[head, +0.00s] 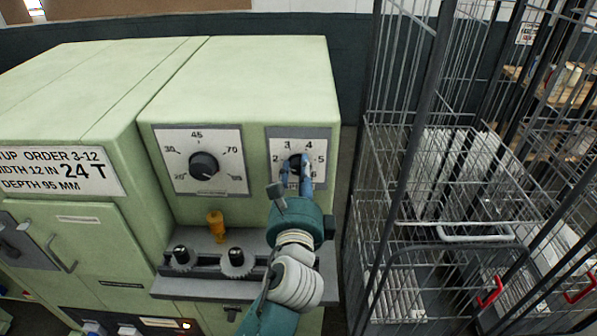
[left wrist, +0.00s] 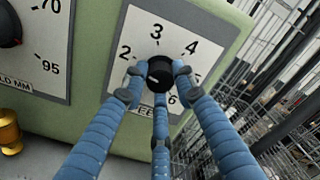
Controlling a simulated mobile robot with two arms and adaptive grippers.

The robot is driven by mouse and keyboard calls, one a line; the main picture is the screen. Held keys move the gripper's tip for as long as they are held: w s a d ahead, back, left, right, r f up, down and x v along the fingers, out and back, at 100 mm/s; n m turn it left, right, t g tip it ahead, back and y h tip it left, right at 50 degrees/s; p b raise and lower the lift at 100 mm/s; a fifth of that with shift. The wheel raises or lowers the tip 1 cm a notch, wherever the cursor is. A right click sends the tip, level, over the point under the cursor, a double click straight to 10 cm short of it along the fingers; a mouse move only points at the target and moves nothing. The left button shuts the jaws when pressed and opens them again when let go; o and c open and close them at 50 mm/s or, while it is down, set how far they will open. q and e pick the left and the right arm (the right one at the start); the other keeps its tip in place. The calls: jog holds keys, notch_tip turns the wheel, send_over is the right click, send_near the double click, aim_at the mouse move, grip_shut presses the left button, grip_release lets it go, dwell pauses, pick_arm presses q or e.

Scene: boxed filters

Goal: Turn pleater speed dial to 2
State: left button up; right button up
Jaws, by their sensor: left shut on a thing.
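The pleater speed dial (head: 296,161) is a small black knob on a white plate on the green machine's front. In the left wrist view the knob (left wrist: 159,71) sits among the numbers 2, 3, 4 and 6. A short white mark on it seems to point to the lower left, below the 2; the plate there is partly hidden by a finger. My left gripper (head: 297,172) has its blue fingers around the knob, shut on it; they also show in the left wrist view (left wrist: 158,85). My right gripper is not in view.
A larger black dial (head: 204,164) marked up to 95 is left of the speed dial. Below are an orange knob (head: 216,224) and a ledge with two black-topped knobs (head: 237,260). A wire cage cart (head: 440,180) stands close on the right.

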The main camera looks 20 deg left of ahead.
pick_arm(q)
jog(key=shift+a+r, duration=0.15)
jog(key=shift+r, duration=0.35)
jog(key=o, duration=1)
jog(key=shift+o, duration=0.9)
jog(key=shift+a+f, duration=0.1)
jog(key=shift+f, duration=0.1)
jog(key=shift+s+f, duration=0.1)
jog(key=shift+s+f, duration=0.1)
jog(key=shift+s, duration=0.15)
jog(key=v, duration=1.1)
jog(key=shift+s+r, duration=0.2)
jog(key=shift+r, duration=0.05)
jog(key=shift+f, duration=0.1)
